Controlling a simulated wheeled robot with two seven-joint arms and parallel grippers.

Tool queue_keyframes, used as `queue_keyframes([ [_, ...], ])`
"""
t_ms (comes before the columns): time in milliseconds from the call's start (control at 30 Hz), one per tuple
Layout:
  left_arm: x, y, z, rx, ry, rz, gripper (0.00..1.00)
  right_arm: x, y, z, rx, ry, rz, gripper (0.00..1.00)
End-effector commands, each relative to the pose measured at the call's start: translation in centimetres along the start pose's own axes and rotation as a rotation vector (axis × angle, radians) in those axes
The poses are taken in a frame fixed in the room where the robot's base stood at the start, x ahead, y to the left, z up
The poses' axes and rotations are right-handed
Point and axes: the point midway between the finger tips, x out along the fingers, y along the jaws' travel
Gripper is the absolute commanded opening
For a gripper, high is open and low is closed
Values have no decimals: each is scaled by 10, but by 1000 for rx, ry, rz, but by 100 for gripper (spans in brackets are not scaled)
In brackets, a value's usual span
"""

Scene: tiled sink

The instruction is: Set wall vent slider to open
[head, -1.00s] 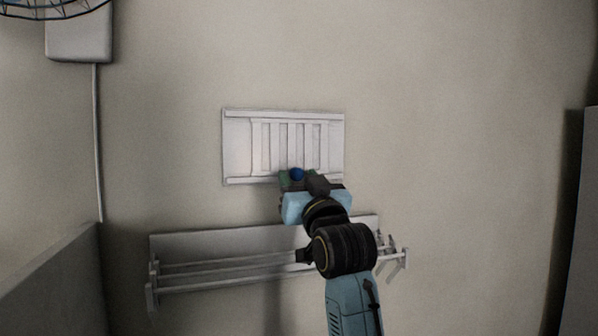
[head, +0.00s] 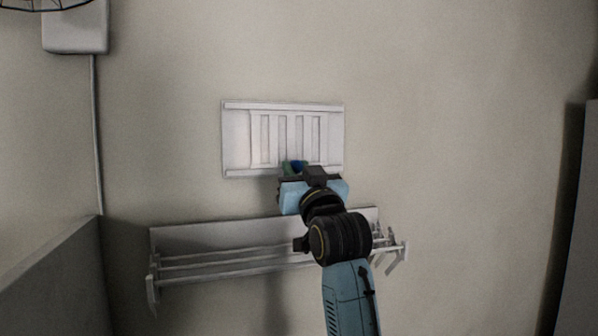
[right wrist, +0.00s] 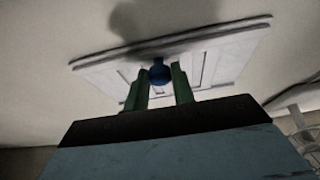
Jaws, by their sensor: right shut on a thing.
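A white wall vent (head: 235,140) is fixed to the wall in the middle of the head view, with a slatted slider panel (head: 257,138) in it. The panel sits toward the vent's right, with plain plate at its left. A blue knob (right wrist: 160,74) shows low on the vent in the right wrist view. My right gripper (head: 296,168) reaches up from below, and its green fingers (right wrist: 181,87) are shut on the knob, one on each side. In the head view my wrist partly hides the knob and the vent's lower edge. My left gripper is out of view.
A white wall rack (head: 200,262) with rails is below the vent, behind my right arm. A pale box (head: 75,28) with a cable hangs at the upper left. The wall on either side of the vent is clear.

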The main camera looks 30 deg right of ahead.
Motion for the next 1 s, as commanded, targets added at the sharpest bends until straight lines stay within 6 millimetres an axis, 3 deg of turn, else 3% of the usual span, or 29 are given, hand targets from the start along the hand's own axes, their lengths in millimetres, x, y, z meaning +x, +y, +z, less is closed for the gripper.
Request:
queue_keyframes([
  [167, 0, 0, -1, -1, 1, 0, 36, 0, -20, 0, 3, -1, -3, 0],
  [400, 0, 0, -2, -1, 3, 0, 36, 0, -22, 0, 2, -1, -5, 0],
  [433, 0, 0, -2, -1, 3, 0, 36, 0, -22, 0, 2, -1, -5, 27],
  [567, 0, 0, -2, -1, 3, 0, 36, 0, -22, 0, 2, -1, -4, 44],
  [867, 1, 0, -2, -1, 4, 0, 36, -1, -21, 0, 1, 0, -2, 46],
  [1000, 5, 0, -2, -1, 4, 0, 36, -11, -21, 2, 1, 0, -2, 46],
])
